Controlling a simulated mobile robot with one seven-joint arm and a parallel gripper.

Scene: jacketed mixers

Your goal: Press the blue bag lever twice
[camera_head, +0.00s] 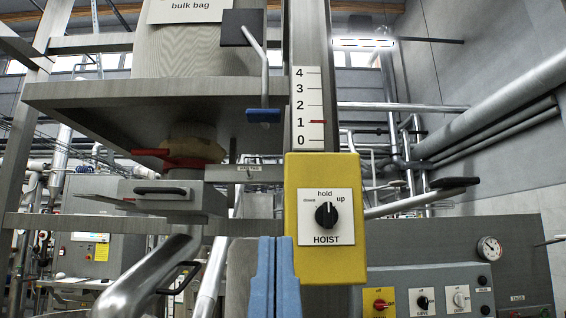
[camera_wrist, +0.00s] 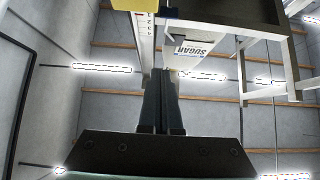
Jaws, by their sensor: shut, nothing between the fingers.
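The blue bag lever (camera_head: 263,115) is a blue grip at the low end of a bent grey rod, which hangs from a dark bracket beside the bulk bag. My gripper (camera_head: 275,242) shows as two blue fingers close together, shut and empty.
A scale (camera_head: 308,110) from 0 to 4 has its red pointer near 1. The hoist knob (camera_head: 326,215) points up at "hold". A red handle (camera_head: 180,158) and a black-gripped lever (camera_head: 160,190) stand left. A long-handled lever (camera_head: 455,183) sticks out right.

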